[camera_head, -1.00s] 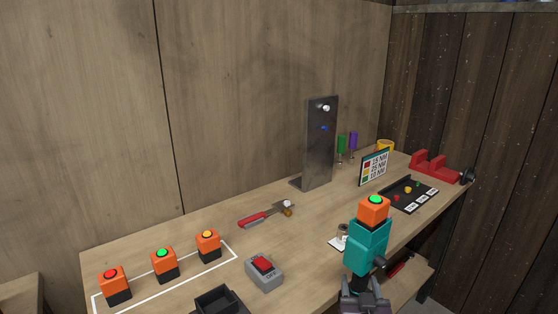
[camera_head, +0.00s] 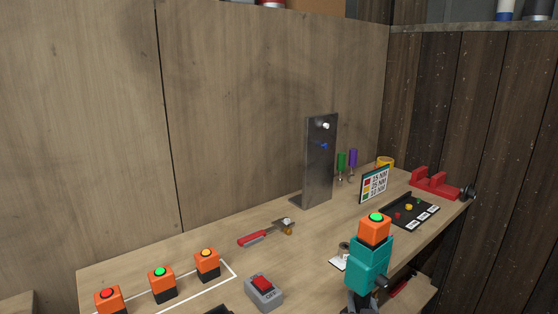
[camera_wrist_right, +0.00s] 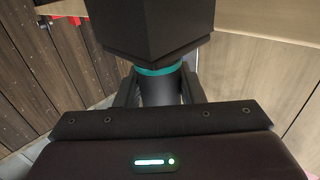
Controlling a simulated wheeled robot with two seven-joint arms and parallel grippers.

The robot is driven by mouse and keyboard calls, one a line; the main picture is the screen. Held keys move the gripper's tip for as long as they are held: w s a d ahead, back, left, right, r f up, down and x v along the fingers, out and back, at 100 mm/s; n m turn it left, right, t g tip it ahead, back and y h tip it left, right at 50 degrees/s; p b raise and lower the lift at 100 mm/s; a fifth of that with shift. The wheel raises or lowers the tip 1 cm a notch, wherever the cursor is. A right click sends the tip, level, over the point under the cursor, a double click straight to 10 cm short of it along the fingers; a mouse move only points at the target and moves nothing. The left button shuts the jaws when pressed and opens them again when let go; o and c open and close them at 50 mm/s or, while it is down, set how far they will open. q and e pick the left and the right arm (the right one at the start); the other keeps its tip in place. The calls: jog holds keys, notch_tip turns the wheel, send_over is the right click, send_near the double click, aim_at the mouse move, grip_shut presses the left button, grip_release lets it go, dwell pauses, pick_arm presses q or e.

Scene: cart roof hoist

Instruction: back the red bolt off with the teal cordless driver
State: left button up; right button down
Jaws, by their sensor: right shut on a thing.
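The teal cordless driver (camera_head: 368,262) is upright in my right gripper (camera_head: 360,304), with an orange block with a green top (camera_head: 375,228) on its upper end. The right wrist view shows the gripper's fingers (camera_wrist_right: 160,92) shut around the driver's dark grip below a teal band (camera_wrist_right: 158,70). A grey metal plate (camera_head: 319,165) stands upright on the bench, with a pale bolt head and a blue one (camera_head: 324,146) on its face; no red one shows there. A small red piece (camera_head: 397,215), perhaps a bolt, lies in a black tray (camera_head: 386,221). My left gripper is not in view.
Orange blocks with red, green and amber tops (camera_head: 207,263) stand at the left. A grey box with a red switch (camera_head: 264,296), a red-handled tool (camera_head: 258,237), a colour-coded card (camera_head: 374,184) and a red cradle (camera_head: 434,184) occupy the bench.

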aim_at(368, 263)
jog(key=shift+r, duration=0.15)
jog(key=shift+r+p, duration=5.15)
jog(key=shift+r, duration=0.6)
jog(key=shift+w+r, duration=0.1)
jog(key=shift+r, duration=0.1)
jog(key=shift+f, duration=0.15)
